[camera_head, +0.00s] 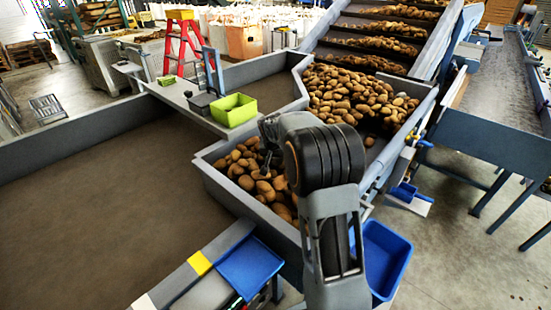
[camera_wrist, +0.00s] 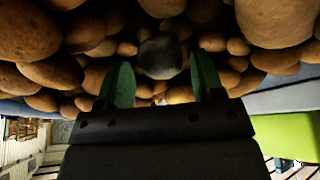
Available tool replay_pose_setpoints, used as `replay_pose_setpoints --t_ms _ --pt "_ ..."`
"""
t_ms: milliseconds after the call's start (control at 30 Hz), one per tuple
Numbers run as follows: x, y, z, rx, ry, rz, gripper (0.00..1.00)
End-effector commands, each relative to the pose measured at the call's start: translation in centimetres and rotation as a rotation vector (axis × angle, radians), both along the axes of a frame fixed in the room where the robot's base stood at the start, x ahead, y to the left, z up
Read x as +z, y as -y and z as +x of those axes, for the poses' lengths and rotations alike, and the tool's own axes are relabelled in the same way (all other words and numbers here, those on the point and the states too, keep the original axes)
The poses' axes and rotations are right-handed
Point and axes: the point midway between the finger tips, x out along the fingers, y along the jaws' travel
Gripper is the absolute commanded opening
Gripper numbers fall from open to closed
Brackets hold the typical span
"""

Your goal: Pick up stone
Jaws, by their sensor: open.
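A rounded dark grey stone (camera_wrist: 160,57) lies among brown potatoes in the wrist view. It is smoother and greyer than the potatoes around it. My gripper (camera_wrist: 159,68) is open, with its two green fingers pointing at the pile, one on each side of the stone in the picture. I cannot tell whether the fingertips touch the stone or how deep they reach. In the head view my arm stands over the potato bin (camera_head: 222,187) and hides part of the pile; I cannot make out the stone there.
Potatoes (camera_wrist: 285,20) crowd close around the fingers. A green tray (camera_head: 234,110) sits on the ledge behind the bin; blue trays (camera_head: 250,265) (camera_head: 385,255) are at the front. A sloped conveyor (camera_head: 375,45) rises behind. The wide brown surface (camera_head: 100,215) at left is clear.

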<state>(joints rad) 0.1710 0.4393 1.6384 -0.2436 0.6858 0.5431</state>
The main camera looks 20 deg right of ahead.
Motion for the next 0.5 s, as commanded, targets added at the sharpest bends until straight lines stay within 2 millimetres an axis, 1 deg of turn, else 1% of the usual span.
replay_pose_setpoints --t_ms 100,200,433,500 --pt "-1.0 0.2 0.4 0.001 -0.002 -0.001 0.61" --pt "-1.5 0.3 0.6 0.002 0.000 -0.001 0.61" --pt "-1.6 0.3 0.6 0.001 0.001 0.000 0.61" --pt "-1.6 0.3 0.6 0.001 0.001 0.000 0.56"
